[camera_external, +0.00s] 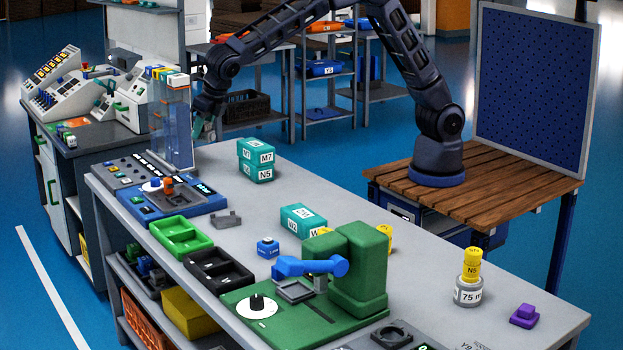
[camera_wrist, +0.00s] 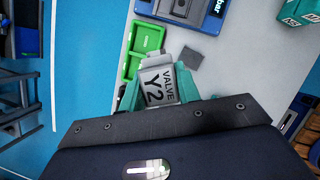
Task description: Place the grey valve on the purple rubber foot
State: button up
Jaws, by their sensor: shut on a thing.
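The grey valve (camera_wrist: 157,85), labelled "VALVE Y2", sits between the teal fingertips of my gripper (camera_wrist: 158,92) in the wrist view. My gripper is shut on it and holds it above the bench's left part. In the external view my gripper (camera_external: 206,124) is at the far left end of the bench, beside a clear column; the valve is too small and covered to make out there. The purple rubber foot (camera_external: 524,315) stands on the bench at the far right front, well apart from my gripper. It is not in the wrist view.
A clear column (camera_external: 172,125) stands close to my gripper. Teal boxes (camera_external: 256,160), a green press (camera_external: 358,270) and a grey cylinder with yellow top (camera_external: 468,290) stand along the bench (camera_external: 410,255). Green (camera_external: 181,236) and black trays (camera_external: 219,270) line its front edge.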

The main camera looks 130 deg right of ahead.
jog(key=w+a+n+t, duration=0.1)
jog(key=a+n, duration=0.2)
jog(key=a, duration=2.4)
jog(key=s+a+n+y, duration=0.15)
jog(key=s+a, duration=0.25)
jog(key=a, duration=0.8)
jog(key=s+a+n, duration=0.2)
jog(key=s+a, duration=0.1)
jog(key=a, duration=0.9)
jog(key=n+t+y, duration=0.1)
jog(key=n+y, duration=0.2)
jog(key=n, duration=0.3)
send_over(523, 310)
jog(key=s, duration=0.1)
jog(key=shift+t+h, duration=0.25)
jog(key=shift+t, duration=0.05)
jog(key=f, duration=2.5)
jog(key=shift+s, duration=0.3)
jog(key=o, duration=0.7)
jog(key=shift+f, duration=0.1)
jog(key=shift+c, duration=0.2)
jog(key=o, duration=0.4)
